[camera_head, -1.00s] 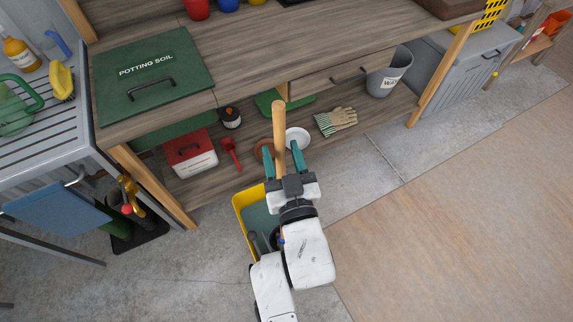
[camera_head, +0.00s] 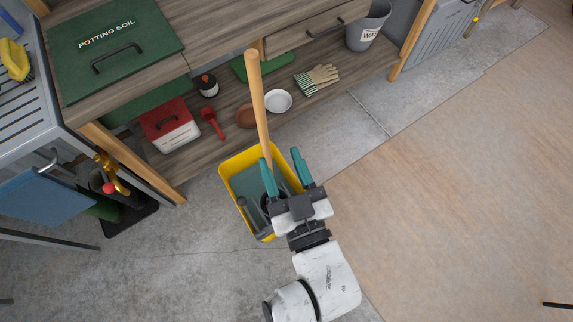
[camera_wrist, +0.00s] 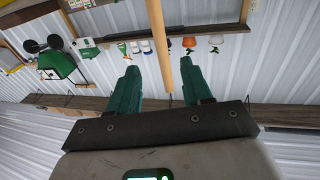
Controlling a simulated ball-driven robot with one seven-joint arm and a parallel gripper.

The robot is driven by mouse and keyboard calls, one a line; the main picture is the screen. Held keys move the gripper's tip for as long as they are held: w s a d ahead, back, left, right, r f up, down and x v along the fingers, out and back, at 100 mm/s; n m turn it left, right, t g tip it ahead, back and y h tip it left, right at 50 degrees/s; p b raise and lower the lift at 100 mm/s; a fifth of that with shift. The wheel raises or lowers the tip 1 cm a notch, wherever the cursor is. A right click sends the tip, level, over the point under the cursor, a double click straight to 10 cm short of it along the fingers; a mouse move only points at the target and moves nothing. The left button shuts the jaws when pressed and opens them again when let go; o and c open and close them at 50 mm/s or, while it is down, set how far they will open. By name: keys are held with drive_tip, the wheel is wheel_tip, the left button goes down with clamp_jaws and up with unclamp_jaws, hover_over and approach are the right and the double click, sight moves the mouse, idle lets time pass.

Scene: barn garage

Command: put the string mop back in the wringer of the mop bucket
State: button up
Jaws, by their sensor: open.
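The string mop's wooden handle (camera_head: 259,105) stands up, slightly tilted, from the yellow mop bucket (camera_head: 229,183) in the head view. Its lower end goes down among the bucket's contents behind my gripper. The mop's strings and the wringer are hard to make out, so I cannot tell how the mop head sits. My gripper (camera_head: 285,165) is open over the bucket's right part, its left finger overlapping the handle in the picture. In the wrist view the handle (camera_wrist: 160,40) runs between the two teal fingers of my gripper (camera_wrist: 159,64), with gaps on both sides.
A wooden workbench (camera_head: 225,40) with a lower shelf stands behind the bucket. The shelf holds a red-and-white box (camera_head: 170,125), a white bowl (camera_head: 278,101) and gloves (camera_head: 318,79). A grey bucket (camera_head: 368,28) is further right. The floor (camera_head: 450,180) at right is clear.

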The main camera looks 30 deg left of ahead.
drive_tip(key=shift+s+d, duration=0.1)
drive_tip(key=shift+d, duration=0.05)
drive_tip(key=w+d+f+m+g+h, duration=0.25)
drive_tip(key=d+f+h, duration=0.35)
drive_tip(key=d, duration=0.6)
drive_tip(key=w+d+f+m+g+h, duration=0.1)
drive_tip(key=d+f+m+h, duration=0.3)
drive_tip(key=d+f, duration=0.6)
drive_tip(key=s+d+m+g+h, duration=0.2)
drive_tip(key=s+d, duration=0.4)
drive_tip(key=d, duration=0.3)
drive_tip(key=s+d+f+m+g+h, duration=0.1)
drive_tip(key=s+d+m+g+h, duration=0.1)
drive_tip(key=s+d, duration=0.5)
drive_tip(key=d+g+h, duration=0.1)
drive_tip(key=d+g, duration=0.1)
drive_tip(key=shift+s+d+f+m, duration=0.15)
drive_tip(key=shift+s+d+m, duration=0.1)
drive_tip(key=shift+d+m, duration=0.1)
drive_tip(key=shift+g, duration=0.25)
